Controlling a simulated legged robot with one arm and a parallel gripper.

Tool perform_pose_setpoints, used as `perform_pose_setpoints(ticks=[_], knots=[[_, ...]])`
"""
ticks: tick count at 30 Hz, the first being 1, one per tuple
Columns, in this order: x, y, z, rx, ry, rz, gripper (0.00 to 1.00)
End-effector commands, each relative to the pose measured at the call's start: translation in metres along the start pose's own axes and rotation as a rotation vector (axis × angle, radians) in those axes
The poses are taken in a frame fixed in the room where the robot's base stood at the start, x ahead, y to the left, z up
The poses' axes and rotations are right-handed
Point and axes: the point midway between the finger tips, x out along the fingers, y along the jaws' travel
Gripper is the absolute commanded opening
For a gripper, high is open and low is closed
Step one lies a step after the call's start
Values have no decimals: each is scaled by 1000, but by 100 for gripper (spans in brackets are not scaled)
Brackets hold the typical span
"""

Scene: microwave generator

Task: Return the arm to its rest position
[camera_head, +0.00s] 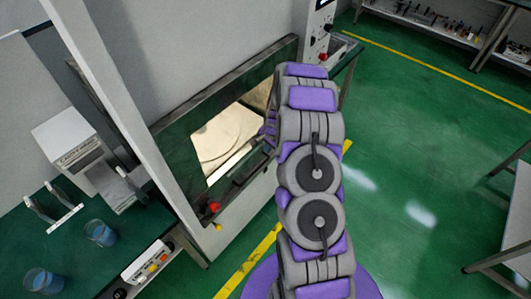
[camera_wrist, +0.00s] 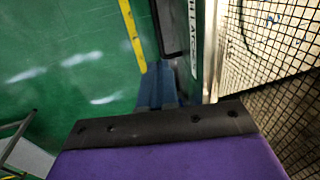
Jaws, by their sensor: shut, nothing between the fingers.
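My arm rises from the bottom centre of the head view, purple and grey, and bends toward the machine. My gripper shows in the wrist view (camera_wrist: 163,84) as bluish-grey fingers beyond a black plate and a purple link. They are together and empty. In the head view it is largely hidden behind my arm, close to the right side of the machine's opening. The machine is a large grey cabinet with a dark-framed opening (camera_head: 225,137) and a lit, pale interior. In the wrist view, a dark mesh panel (camera_wrist: 282,65) fills the right side, close to the fingers.
A green bench (camera_head: 85,262) at left holds blue beakers (camera_head: 100,233), a white box (camera_head: 75,150) and a button panel (camera_head: 148,262). Green floor (camera_head: 405,150) lies open to the right, between yellow lines, with a table (camera_head: 518,218) at the right edge and shelves behind.

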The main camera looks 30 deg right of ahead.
Motion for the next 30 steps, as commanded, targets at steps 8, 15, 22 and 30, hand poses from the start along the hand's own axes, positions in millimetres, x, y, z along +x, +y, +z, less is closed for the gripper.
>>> perform_pose_setpoints(ticks=[8, 15, 22, 30], knots=[[-20, -1, -1, 1, 1, 0, 0], [-24, -2, 3, -9, 0, 0, 0], [-60, -14, 43, -142, -36, 4, 0], [-120, -6, 119, -382, -103, 38, 0]])
